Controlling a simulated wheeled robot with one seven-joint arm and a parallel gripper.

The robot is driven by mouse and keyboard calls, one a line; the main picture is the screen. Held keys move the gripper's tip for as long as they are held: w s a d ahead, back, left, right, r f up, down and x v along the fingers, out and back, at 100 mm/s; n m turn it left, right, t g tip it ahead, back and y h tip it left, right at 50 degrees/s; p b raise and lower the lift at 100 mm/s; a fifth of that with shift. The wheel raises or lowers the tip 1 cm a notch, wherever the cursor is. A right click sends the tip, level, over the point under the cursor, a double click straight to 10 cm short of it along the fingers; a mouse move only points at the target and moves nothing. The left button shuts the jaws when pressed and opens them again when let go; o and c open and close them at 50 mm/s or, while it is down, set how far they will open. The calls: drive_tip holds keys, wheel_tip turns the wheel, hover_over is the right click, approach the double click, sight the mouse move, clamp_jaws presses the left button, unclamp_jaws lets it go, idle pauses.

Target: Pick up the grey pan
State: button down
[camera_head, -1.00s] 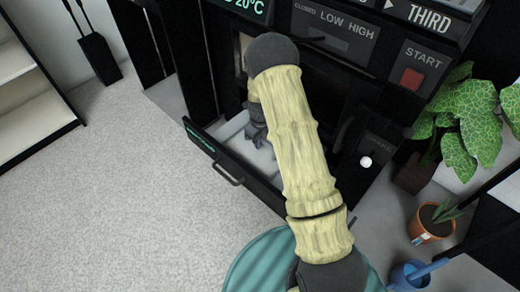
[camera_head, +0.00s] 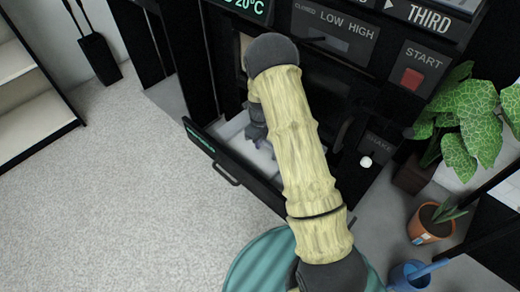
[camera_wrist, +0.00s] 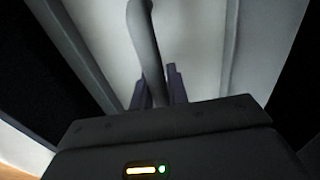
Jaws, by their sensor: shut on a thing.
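My gripper (camera_head: 260,143) reaches down into an open, pale-lined drawer at the front of the black machine. In the wrist view a long grey handle-like piece, which I take for the grey pan (camera_wrist: 147,45), runs down from the top edge between the two purplish fingers. My gripper, also in the wrist view (camera_wrist: 160,88), is shut on it. The pan's body is not clearly visible in either view. In the head view my arm and gripper hide most of what lies in the drawer.
The open drawer (camera_head: 213,146) has a raised front edge with a handle. The black machine with its red start button (camera_head: 412,79) stands behind. Potted plants (camera_head: 432,222) and a blue watering can (camera_head: 410,272) are at the right. Carpet at the left is clear.

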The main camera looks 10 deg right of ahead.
idle(0.7)
wheel_tip(320, 180, up, 10)
drive_tip(key=p, duration=0.6)
idle(1.9)
